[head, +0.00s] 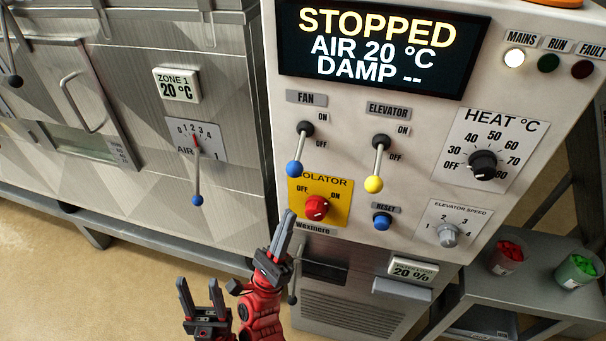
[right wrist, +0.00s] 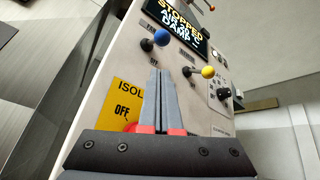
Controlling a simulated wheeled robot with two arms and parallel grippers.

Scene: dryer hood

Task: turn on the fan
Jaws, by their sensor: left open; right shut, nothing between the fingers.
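The fan lever (head: 300,148) on the white panel has a blue ball knob (head: 294,169) and hangs down toward OFF under the FAN label. In the right wrist view the blue knob (right wrist: 162,37) lies just beyond my fingertips. My right gripper (head: 290,213) is shut and empty, pointing up, a little below the blue knob; any contact is not visible. Its closed fingers (right wrist: 160,72) also show in the right wrist view. My left gripper (head: 199,283) is open and empty, low in front of the machine. The display (head: 380,45) reads STOPPED, AIR 20 °C, DAMP --.
The elevator lever (head: 374,183) with a yellow knob hangs down to the right. Below are the red isolator knob (head: 317,207) on a yellow plate and the blue reset button (head: 382,222). The MAINS lamp (head: 514,58) is lit white. The air lever (head: 197,175) is at left.

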